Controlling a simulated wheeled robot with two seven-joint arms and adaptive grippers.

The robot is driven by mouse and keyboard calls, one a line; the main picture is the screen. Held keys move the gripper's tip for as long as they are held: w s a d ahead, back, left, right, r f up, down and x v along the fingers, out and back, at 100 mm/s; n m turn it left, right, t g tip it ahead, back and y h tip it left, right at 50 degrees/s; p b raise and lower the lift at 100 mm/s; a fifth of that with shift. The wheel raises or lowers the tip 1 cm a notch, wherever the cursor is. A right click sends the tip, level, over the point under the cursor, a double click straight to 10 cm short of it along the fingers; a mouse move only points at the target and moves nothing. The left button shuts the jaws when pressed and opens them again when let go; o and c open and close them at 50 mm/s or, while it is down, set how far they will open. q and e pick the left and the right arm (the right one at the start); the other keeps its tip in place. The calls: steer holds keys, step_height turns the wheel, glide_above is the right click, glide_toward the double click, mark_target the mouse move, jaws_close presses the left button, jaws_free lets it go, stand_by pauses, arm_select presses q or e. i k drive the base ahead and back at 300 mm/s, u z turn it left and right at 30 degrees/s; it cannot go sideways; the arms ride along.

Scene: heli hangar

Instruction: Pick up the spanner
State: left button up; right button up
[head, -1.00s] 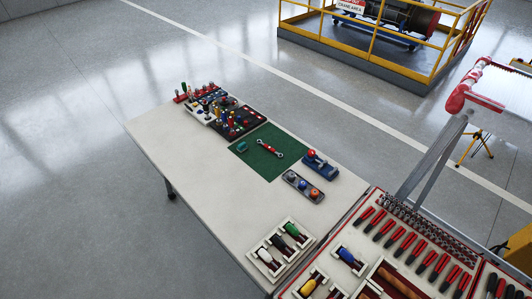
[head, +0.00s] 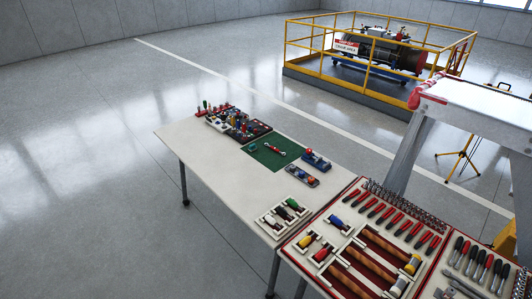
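The spanner (head: 274,150) is a small tool with red on its handle and pale ends. It lies flat on a green mat (head: 262,161) on the long white table, in the middle of the head view. A small teal object (head: 253,146) lies on the same mat to its left. Neither of my grippers shows in the head view.
The white table (head: 205,165) holds socket trays (head: 237,125) at its far end, a blue tool (head: 316,160) and a grey holder (head: 301,175). Red tool trays (head: 345,235) stand at the near right. A metal frame (head: 412,150) rises at right. The floor left is clear.

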mark_target(272, 147)
steer(key=u, duration=0.6)
steer(key=i, duration=0.75)
steer(key=u, duration=0.75)
steer(key=i, duration=0.65)
steer(key=z, duration=0.15)
